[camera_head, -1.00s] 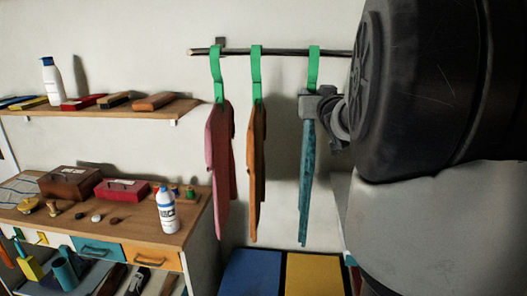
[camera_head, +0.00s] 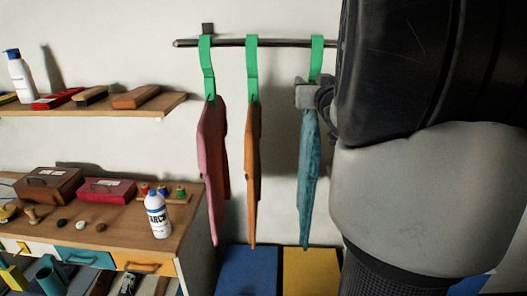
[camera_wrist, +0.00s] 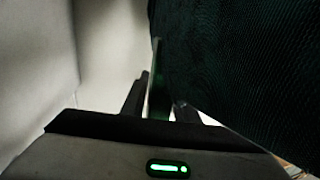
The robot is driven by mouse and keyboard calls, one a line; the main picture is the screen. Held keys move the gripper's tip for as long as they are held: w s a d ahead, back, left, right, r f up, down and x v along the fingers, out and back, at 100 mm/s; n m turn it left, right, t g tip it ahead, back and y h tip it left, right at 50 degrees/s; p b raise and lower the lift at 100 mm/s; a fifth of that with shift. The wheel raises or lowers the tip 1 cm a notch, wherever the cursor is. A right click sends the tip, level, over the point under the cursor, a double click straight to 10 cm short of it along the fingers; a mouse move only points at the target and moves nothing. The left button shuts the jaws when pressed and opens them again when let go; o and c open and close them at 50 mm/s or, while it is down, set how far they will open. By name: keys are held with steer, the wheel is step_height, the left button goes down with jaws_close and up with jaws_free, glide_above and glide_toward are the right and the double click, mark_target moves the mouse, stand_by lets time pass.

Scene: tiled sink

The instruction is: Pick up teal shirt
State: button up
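The teal shirt (camera_head: 309,165) hangs at the right end of the row on a green hanger strap (camera_head: 317,58) from the rod. In the head view my gripper (camera_head: 308,94) is at the top of the shirt, where the strap meets the cloth. In the wrist view my gripper (camera_wrist: 158,100) has its two dark fingers apart, with the thin green strap (camera_wrist: 157,85) standing between them and a light gap at the right finger. Dark teal cloth (camera_wrist: 235,65) fills the right side there. My arm hides the area right of the shirt.
A pink shirt (camera_head: 212,160) and an orange shirt (camera_head: 252,170) hang to the left on the same dark rod (camera_head: 275,43). A blue panel (camera_head: 248,272) and a yellow panel (camera_head: 311,272) lie below. A cluttered workbench (camera_head: 150,255) and a wall shelf (camera_head: 120,107) stand left.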

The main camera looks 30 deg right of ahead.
steer(key=shift+s, duration=0.15)
steer(key=shift+c, duration=0.7)
jaws_close()
stand_by(0.4)
